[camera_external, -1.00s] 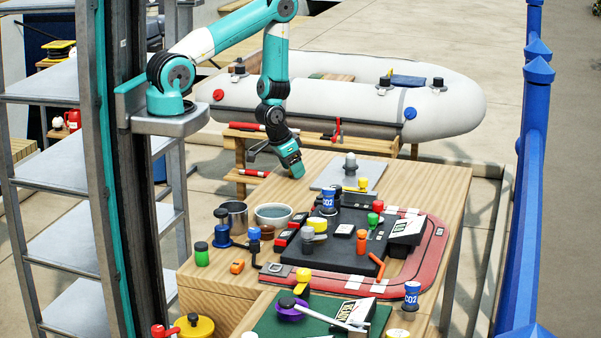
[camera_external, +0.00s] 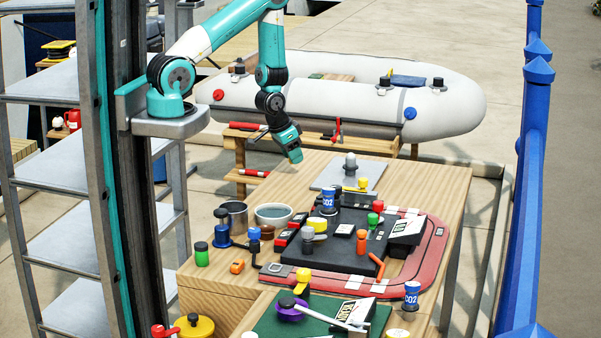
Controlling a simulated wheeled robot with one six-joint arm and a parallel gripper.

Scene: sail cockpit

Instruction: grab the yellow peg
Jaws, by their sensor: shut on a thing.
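My gripper (camera_external: 295,156) points down over the far left part of the wooden table, left of the grey plate. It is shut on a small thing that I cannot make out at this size. A small yellow peg-like piece (camera_external: 363,183) stands at the near edge of the grey plate (camera_external: 334,175), to the right of my gripper and apart from it.
A black board (camera_external: 308,262) with several coloured pieces lies on a red mat (camera_external: 432,262) mid-table. A metal cup (camera_external: 235,214) and a bowl (camera_external: 273,222) stand at left. A grey inflatable boat (camera_external: 440,113) lies behind. The table's far left corner is mostly bare.

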